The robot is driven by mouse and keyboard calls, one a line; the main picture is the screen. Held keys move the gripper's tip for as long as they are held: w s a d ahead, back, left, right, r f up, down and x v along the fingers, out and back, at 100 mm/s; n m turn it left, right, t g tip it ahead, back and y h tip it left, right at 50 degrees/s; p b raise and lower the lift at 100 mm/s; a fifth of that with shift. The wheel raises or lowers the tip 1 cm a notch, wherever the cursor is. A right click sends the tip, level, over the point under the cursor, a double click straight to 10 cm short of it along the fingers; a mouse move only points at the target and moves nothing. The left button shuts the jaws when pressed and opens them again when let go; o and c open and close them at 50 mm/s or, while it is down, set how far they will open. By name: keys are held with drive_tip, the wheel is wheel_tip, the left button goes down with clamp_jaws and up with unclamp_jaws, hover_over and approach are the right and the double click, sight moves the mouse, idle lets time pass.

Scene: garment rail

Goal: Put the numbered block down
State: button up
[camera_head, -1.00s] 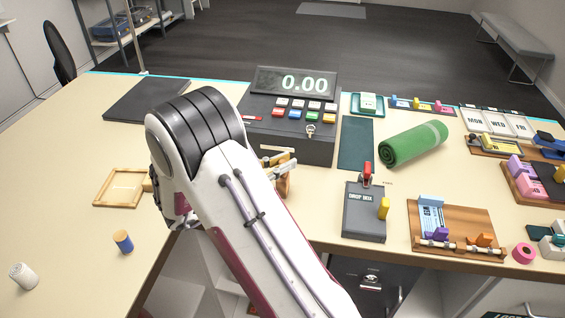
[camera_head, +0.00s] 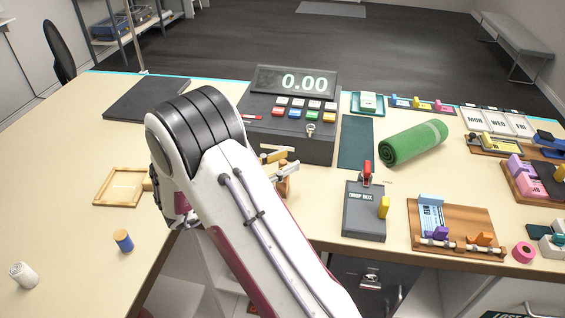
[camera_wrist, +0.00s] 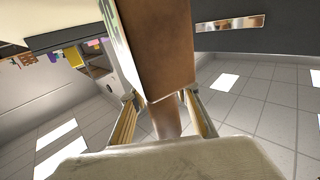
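A brown wooden block (camera_wrist: 155,45) fills the upper middle of the wrist view. A pale side face with dark marks shows at its left edge, but I cannot read a number. My gripper (camera_wrist: 162,108) has its two fingers on either side of a narrower brown part below the block, and it appears shut on it. In the head view my gripper (camera_head: 280,172) is partly hidden behind my arm, in front of the cash register (camera_head: 290,146). A brown piece of the block (camera_head: 284,187) shows there, near the counter's front edge.
A wooden frame tray (camera_head: 119,203) lies to the left, with a blue cork-topped jar (camera_head: 123,240) below it. A grey drop box (camera_head: 364,222), a green roll (camera_head: 413,143) and a wooden board (camera_head: 482,226) stand to the right. Bare counter lies around the frame tray.

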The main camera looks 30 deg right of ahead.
drive_tip(key=a, duration=1.2)
idle(0.7)
